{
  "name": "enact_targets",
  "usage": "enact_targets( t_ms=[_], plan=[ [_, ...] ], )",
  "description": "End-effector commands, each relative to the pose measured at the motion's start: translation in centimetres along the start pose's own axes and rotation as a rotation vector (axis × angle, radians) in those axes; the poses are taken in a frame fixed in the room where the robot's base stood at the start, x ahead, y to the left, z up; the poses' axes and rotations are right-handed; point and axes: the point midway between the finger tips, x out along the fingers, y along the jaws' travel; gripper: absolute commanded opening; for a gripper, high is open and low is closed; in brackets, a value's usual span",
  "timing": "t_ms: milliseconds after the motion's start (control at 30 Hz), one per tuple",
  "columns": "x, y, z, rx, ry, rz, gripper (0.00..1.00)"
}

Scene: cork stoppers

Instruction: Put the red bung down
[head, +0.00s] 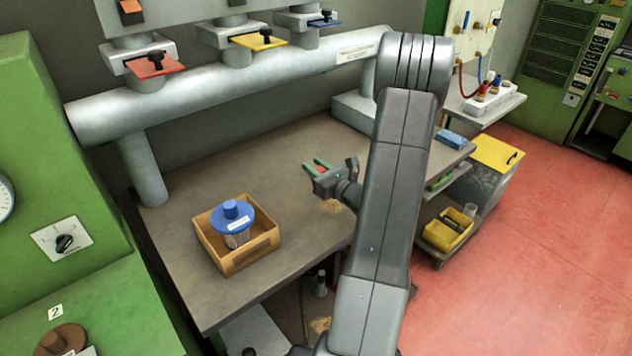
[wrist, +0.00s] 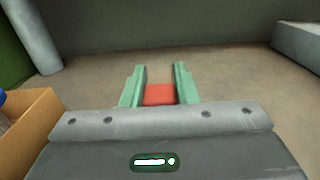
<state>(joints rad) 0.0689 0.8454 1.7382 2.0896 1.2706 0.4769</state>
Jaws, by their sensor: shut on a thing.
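My gripper (head: 318,167) is over the grey-brown table (head: 290,275), to the right of the wooden box. In the wrist view its green fingers (wrist: 159,88) are closed on the red bung (wrist: 159,95). The bung's red face fills the gap between the fingers. In the head view a little red of the bung (head: 321,169) shows between the green fingertips. Whether the bung touches the table or hangs above it, I cannot tell. Its lower part is hidden.
A wooden box (head: 243,264) holding a blue-lidded jar (head: 232,212) stands left of my gripper. A large grey pipe (head: 230,80) runs behind the table, on a post (head: 140,170). The table around my gripper looks clear. A blue item (head: 452,140) lies at the far right.

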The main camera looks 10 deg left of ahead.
Motion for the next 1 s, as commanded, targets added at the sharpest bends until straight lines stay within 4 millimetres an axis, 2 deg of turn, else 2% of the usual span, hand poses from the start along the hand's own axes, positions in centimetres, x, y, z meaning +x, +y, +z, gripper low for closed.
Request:
enact_targets(
  t_ms=[133,400,900,933,1000],
  plan=[
    [0.0,0.0,-1.0,0.0,0.001,-0.001,0.04],
    [0.0,0.0,-4.1,0.001,0.001,-0.001,0.04],
    [0.0,0.0,-5.0,-0.001,0.0,-0.001,0.04],
    [0.0,0.0,-4.9,-0.001,0.0,-0.001,0.31],
    [0.0,0.0,-4.8,-0.001,0.0,-0.001,0.44]
  ],
)
